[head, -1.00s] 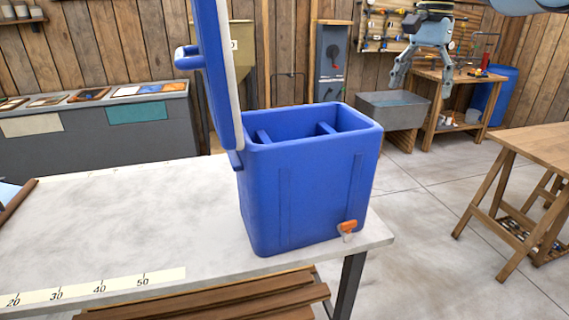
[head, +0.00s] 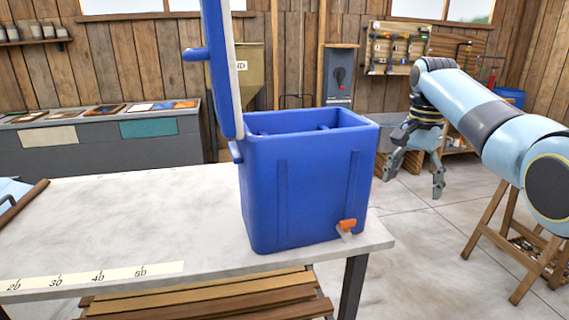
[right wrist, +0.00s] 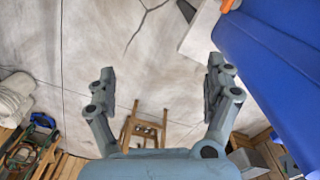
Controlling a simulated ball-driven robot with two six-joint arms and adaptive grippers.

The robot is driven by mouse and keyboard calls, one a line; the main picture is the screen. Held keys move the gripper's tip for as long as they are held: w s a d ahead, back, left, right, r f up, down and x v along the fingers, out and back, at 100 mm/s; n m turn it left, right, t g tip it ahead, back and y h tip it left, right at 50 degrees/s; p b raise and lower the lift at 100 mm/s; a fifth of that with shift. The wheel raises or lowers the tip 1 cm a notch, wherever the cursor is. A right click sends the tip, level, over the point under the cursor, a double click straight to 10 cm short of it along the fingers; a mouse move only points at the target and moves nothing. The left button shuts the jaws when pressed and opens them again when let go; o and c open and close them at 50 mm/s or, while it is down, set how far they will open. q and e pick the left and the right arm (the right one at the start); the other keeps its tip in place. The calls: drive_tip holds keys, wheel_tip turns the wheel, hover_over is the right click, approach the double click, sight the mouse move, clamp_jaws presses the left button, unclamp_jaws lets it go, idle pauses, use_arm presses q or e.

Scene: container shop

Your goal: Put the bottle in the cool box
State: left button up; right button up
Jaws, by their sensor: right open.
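The blue cool box (head: 308,195) stands on the right end of the pale table, with an orange tap low on its front. Its lid (head: 222,70) is raised upright at the left, so the top is open. Inner divider edges show at its opening; its floor is hidden. My right gripper (head: 412,182) is open and empty, pointing down to the right of the cool box and apart from it. In the right wrist view my right gripper (right wrist: 162,72) has its fingers spread over the floor, with the box's blue side (right wrist: 275,70) at right. I see no bottle. My left gripper is out of view.
The pale table (head: 150,225) has a clear middle and a number strip (head: 100,280) along its front. A light blue item and a brown rod (head: 24,200) lie at its left edge. A wooden trestle (head: 505,240) stands at right. A grey counter (head: 100,145) is behind.

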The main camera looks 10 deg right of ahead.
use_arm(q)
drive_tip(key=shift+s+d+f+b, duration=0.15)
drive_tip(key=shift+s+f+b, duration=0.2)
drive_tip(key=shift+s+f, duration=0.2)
use_arm(e)
drive_tip(key=shift+s+a+f, duration=0.15)
drive_tip(key=shift+s+f, duration=0.35)
drive_tip(key=shift+f, duration=0.25)
drive_tip(key=shift+s+a+f, duration=0.1)
drive_tip(key=shift+s+f, duration=0.35)
drive_tip(key=shift+f, duration=0.25)
